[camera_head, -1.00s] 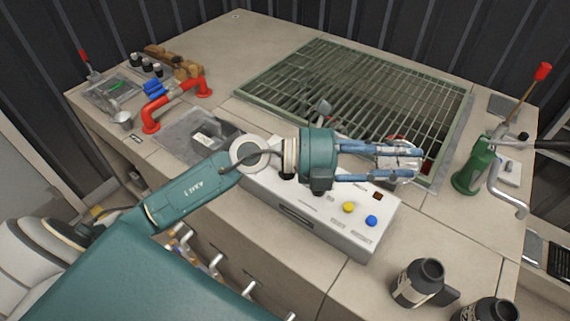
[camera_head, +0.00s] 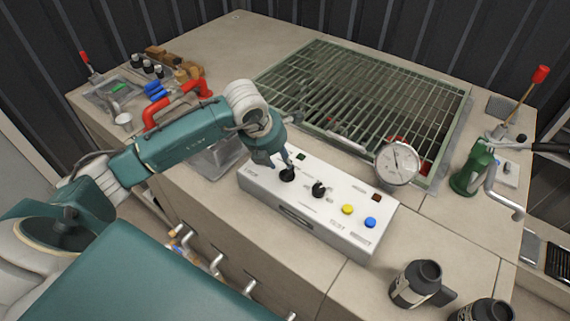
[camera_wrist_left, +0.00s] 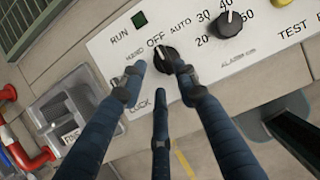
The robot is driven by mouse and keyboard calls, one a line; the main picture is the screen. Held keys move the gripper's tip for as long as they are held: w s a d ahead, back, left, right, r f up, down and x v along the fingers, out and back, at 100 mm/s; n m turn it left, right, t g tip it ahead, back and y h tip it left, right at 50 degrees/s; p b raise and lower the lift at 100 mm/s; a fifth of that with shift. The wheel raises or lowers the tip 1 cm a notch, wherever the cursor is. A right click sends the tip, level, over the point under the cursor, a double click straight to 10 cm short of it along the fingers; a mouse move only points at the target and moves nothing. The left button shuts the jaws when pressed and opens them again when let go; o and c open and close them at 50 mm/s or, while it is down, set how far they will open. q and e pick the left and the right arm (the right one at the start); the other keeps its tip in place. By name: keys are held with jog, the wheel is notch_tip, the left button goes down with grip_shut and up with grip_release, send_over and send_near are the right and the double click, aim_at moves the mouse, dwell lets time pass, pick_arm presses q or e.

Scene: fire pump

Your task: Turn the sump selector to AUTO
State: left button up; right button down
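The sump selector is a black knob (camera_wrist_left: 165,60) on a white control box (camera_head: 250,187). In the left wrist view it sits below the words HAND, OFF and AUTO, and its white mark points at about OFF. In the head view the selector (camera_head: 287,175) is at the box's left part. My left gripper (camera_wrist_left: 161,72) has its fingers pointing down around the knob, spread apart with a gap at the left finger; contact on the right side I cannot tell. In the head view the left gripper (camera_head: 281,164) is right over the selector. My right gripper is not in view.
A second knob (camera_head: 319,190) with a number scale, a yellow button (camera_head: 348,209) and a blue button (camera_head: 370,222) are on the same box. A round gauge (camera_head: 397,163) stands behind it. A red pipe handle (camera_head: 160,110) is at the left, a floor grating (camera_head: 360,95) behind.

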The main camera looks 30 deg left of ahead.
aim_at(286, 168)
pick_arm(q)
jog(key=p+x, duration=0.1)
jog(key=x, duration=0.5)
jog(key=shift+w+f, duration=0.1)
jog(key=shift+f, duration=0.1)
jog(key=shift+c, duration=0.3)
grip_shut()
